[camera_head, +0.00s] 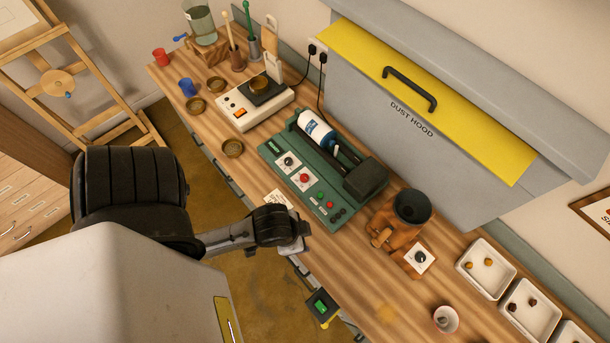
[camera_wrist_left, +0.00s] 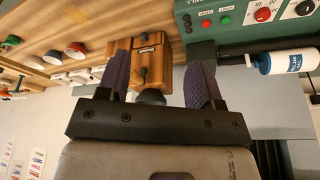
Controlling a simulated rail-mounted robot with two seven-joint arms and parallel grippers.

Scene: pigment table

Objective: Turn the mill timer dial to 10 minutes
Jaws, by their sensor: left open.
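The green mill (camera_head: 326,181) stands on the wooden bench with a white bottle (camera_head: 316,128) lying on top. Its front panel has a black dial (camera_head: 289,161) and a red dial (camera_head: 304,178), each on a white plate, plus green and red buttons; the scale marks are too small to read. My left gripper (camera_head: 292,242) is at the bench's front edge, in front of the panel and apart from it. In the left wrist view its jaws (camera_wrist_left: 160,80) are open and empty, with the red dial (camera_wrist_left: 263,14) and black dial (camera_wrist_left: 304,8) at the top right. My right gripper is not in view.
A wooden grinder (camera_head: 397,227) with its own dial stands right of the mill. A white scale (camera_head: 252,105) is to its left. A paper card (camera_head: 279,198) lies in front of the mill. White trays (camera_head: 484,269) are at the right, and the dust hood (camera_head: 410,115) is behind.

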